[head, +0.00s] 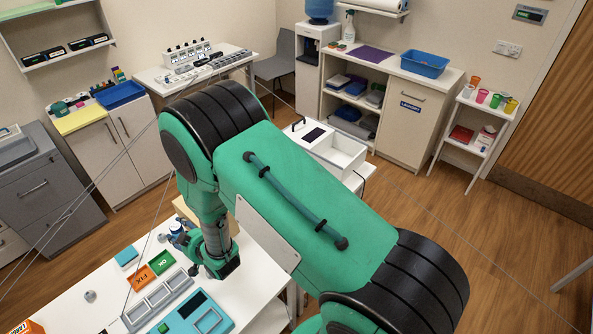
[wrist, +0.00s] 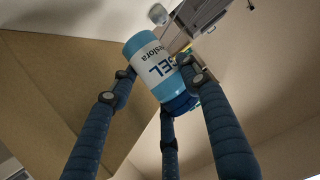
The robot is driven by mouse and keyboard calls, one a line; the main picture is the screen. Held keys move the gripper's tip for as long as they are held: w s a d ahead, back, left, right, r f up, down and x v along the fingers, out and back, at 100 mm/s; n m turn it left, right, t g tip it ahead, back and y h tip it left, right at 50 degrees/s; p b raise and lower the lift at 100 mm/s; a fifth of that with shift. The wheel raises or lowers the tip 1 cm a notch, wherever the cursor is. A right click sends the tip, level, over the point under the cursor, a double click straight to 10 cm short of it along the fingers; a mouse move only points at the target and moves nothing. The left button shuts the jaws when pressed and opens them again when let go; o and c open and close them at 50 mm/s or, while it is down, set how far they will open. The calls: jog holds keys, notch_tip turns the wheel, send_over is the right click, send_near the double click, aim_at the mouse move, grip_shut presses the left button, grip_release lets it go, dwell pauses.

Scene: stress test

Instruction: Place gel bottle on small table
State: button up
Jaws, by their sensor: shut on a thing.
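In the head view the bottle shows as a small blue and white shape (head: 176,229) beside my gripper (head: 186,240), above or at the white work table (head: 262,258). My arm hides part of that area, and I cannot tell if the bottle touches the table. I cannot tell which table is the small one; a narrow white stand (head: 474,129) is at the right.
Colored cups top the narrow stand.

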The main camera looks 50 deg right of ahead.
jog(key=w+d+r+p, duration=0.1)
jog(key=w+d+r, duration=0.2)
jog(key=r, duration=0.7)
jog(key=s+d+m+h, duration=0.1)
jog(key=s+d+h, duration=0.1)
jog(key=s+d, duration=0.45)
jog(key=s+d+m+h, duration=0.1)
jog(key=s+d+m, duration=0.15)
jog(key=d, duration=0.75)
jog(key=s+d+f+m+g+h, duration=0.1)
jog(key=s+d, duration=0.3)
jog(key=s, duration=0.6)
jog(key=s+d+f+m+g+h, duration=0.1)
jog(key=s+d+m+h, duration=0.1)
jog(key=s, duration=0.9)
jog(key=s+d+m+g+h, duration=0.2)
jog(key=s+d, duration=0.5)
jog(key=s, duration=0.4)
jog(key=shift+f+h, duration=0.4)
jog(key=shift+h, duration=0.4)
jog(key=shift+d, duration=0.1)
jog(key=w+d, duration=0.3)
jog(key=d, duration=0.1)
jog(key=w+d+f, duration=0.1)
jog(key=w+d, duration=0.2)
jog(key=w, duration=0.1)
jog(key=w+d, duration=0.4)
jog(key=shift+d+f+b, duration=0.25)
jog(key=shift+d+b, duration=0.05)
jog(key=shift+d, duration=0.05)
